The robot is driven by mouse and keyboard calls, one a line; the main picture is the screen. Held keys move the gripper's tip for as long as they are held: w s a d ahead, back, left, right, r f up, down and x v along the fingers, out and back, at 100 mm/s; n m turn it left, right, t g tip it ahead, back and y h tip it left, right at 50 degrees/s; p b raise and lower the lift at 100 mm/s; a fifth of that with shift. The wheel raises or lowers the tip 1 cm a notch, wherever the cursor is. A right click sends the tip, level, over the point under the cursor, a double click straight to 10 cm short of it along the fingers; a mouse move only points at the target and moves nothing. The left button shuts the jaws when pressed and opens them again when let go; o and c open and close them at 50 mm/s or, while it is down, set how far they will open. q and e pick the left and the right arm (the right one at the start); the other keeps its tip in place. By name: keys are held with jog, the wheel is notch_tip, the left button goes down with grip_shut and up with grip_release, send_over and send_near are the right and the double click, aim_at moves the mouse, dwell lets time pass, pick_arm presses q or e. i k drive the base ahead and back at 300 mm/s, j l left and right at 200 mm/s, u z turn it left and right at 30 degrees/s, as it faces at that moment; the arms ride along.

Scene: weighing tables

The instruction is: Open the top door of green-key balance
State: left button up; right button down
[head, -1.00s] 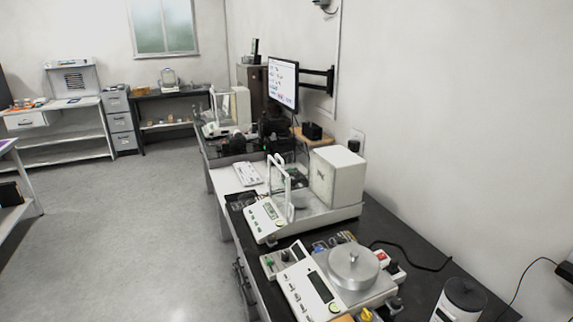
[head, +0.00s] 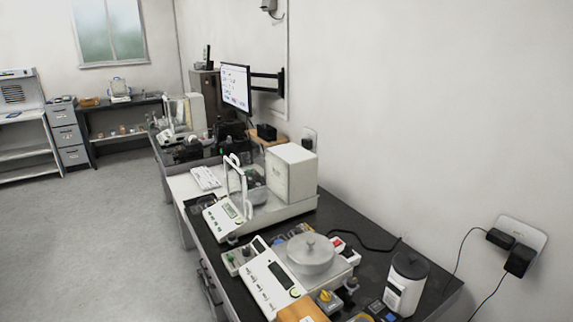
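A balance with small green keys on its front panel (head: 222,217) stands on the dark bench in the middle of the head view. It has a tall white block (head: 291,172) at its back right and an upright white-framed handle or pane (head: 237,182) at its front left. The clear glass of its chamber is hard to make out, so I cannot tell how its top door stands. Neither of my grippers is in view.
A second balance with a round metal pan (head: 309,255) stands nearer on the bench (head: 378,232), with small boxes around it. A white-and-black canister (head: 406,283) stands at right. A monitor (head: 236,89) is behind. Clear floor (head: 95,235) lies to the left.

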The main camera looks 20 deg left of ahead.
aim_at(249, 162)
jog(key=i+u, duration=0.2)
jog(key=u, duration=0.65)
jog(key=j, duration=0.65)
jog(key=i+j, duration=0.1)
jog(key=j, duration=0.45)
jog(key=j+z, duration=0.15)
jog(key=j, duration=0.35)
jog(key=i+j+z, duration=0.1)
jog(key=i+j, duration=0.25)
jog(key=j, duration=0.15)
jog(key=i+j+z, duration=0.1)
jog(key=i+j, duration=0.25)
jog(key=j, duration=0.15)
